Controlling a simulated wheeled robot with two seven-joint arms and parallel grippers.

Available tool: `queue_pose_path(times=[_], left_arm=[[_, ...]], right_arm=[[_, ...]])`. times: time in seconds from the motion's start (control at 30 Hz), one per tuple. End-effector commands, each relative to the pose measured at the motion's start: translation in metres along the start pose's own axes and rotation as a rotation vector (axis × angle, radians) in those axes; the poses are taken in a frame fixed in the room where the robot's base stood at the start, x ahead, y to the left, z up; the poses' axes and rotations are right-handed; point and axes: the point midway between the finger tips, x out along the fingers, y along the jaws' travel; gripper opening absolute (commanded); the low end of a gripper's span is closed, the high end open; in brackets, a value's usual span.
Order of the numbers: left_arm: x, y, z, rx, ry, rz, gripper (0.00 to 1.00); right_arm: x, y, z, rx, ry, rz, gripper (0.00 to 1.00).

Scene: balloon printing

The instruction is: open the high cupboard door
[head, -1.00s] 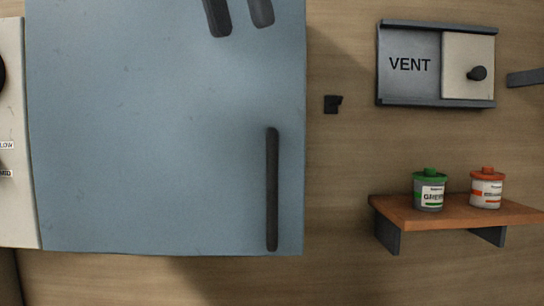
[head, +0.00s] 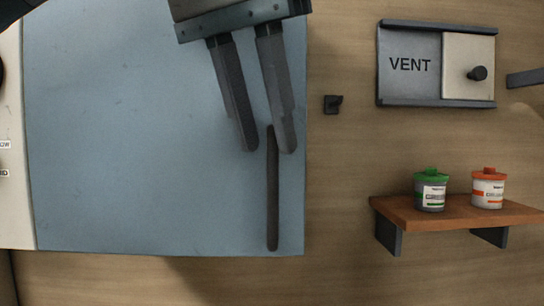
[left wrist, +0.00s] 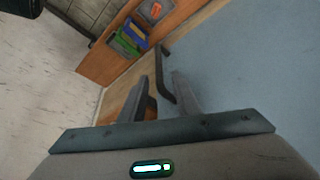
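The high cupboard door (head: 130,130) is a flat blue-grey panel and looks closed in the head view. Its dark vertical handle (head: 272,205) is near the right edge, low on the door. My left gripper (head: 267,150) comes down from the top, its two fingers apart, with the tips at the handle's upper end. In the left wrist view the dark handle (left wrist: 163,78) shows beyond and between the open fingers (left wrist: 160,92). I cannot tell whether a finger touches it. My right gripper is not in view.
A VENT panel (head: 409,88) with a sliding cover and black knob (head: 477,73) is on the wooden wall at right. Below it, an orange-brown shelf (head: 455,213) holds a green-lidded jar (head: 430,192) and an orange-lidded jar (head: 488,190). A small black catch (head: 332,104) sits beside the door.

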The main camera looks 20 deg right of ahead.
Motion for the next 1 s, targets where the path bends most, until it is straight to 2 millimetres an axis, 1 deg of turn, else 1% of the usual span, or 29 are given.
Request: queue_pose_path(times=[0.1, 0.3, 0.47, 0.73, 0.77, 0.8, 0.87, 1.0], left_arm=[[0.018, 0.0, 0.0, 0.002, -0.001, 0.001, 0.29], [0.038, 0.0, 0.0, 0.002, -0.001, 0.0, 0.29], [0.044, 0.0, 0.0, 0.001, 0.0, 0.002, 0.29], [0.045, 0.0, 0.0, 0.001, 0.0, 0.001, 0.29], [0.045, 0.0, 0.0, 0.001, 0.0, 0.001, 0.22], [0.045, 0.0, 0.0, 0.001, 0.0, 0.001, 0.13], [0.045, 0.0, 0.0, 0.001, 0.0, 0.001, 0.0], [0.045, 0.0, 0.0, 0.001, 0.0, 0.001, 0.0]], right_arm=[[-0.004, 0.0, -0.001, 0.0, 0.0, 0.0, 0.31], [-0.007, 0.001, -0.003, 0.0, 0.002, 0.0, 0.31], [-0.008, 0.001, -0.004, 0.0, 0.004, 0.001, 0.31], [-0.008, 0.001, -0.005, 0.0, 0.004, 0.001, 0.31], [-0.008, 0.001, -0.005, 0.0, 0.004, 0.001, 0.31], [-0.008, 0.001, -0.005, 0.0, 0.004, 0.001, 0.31], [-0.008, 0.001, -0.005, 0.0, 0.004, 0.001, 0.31], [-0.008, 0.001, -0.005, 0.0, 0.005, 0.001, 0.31]])
